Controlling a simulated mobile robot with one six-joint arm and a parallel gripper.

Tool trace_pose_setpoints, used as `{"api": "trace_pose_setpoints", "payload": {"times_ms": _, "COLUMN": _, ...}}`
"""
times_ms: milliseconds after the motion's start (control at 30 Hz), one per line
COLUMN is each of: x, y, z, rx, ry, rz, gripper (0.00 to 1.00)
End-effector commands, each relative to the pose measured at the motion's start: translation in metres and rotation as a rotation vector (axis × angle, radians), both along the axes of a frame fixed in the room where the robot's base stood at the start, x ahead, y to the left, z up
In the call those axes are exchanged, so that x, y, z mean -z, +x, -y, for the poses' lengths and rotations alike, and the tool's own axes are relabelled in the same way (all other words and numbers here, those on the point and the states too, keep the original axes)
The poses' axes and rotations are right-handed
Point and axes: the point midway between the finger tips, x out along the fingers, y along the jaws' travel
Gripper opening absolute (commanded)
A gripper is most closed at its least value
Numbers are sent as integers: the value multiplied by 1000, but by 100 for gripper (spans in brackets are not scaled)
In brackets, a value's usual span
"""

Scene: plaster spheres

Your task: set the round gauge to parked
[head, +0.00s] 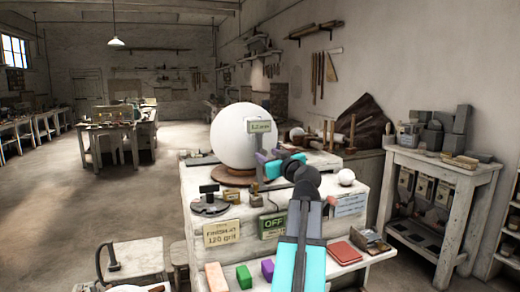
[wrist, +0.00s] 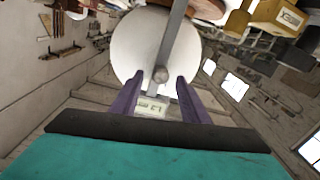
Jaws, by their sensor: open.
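A large white plaster sphere (head: 238,140) stands on a brown round base on the pale workbench. A post with a small sign (head: 260,127), seemingly reading 1.2 mm, stands in front of it; I take this to be the round gauge. In the wrist view its grey bar (wrist: 172,40) ends in a small round knob (wrist: 161,75), with the sign (wrist: 152,107) beyond. My gripper (head: 264,165) is open beside the post. In the wrist view the purple fingers (wrist: 160,77) stand either side of the knob; contact cannot be told.
On the bench lie a round disc with a black block (head: 209,206), a small white ball (head: 346,177) and a green OFF sign (head: 271,225). Coloured blocks (head: 244,277) and a red book (head: 345,252) lie on the front ledge. A shelf unit (head: 440,190) stands right. The floor at left is open.

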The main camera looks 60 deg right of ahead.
Motion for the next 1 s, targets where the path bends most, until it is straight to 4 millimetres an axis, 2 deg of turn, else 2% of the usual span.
{"api": "trace_pose_setpoints", "payload": {"times_ms": 500, "x": -2, "y": 55, "z": 37, "rx": -3, "ry": 2, "rz": -1, "gripper": 42}}
{"api": "trace_pose_setpoints", "payload": {"times_ms": 700, "x": 0, "y": 65, "z": 43, "rx": -1, "ry": 1, "rz": 0, "gripper": 42}}
{"api": "trace_pose_setpoints", "payload": {"times_ms": 1000, "x": 1, "y": 68, "z": 44, "rx": -2, "ry": 1, "rz": 0, "gripper": 42}}
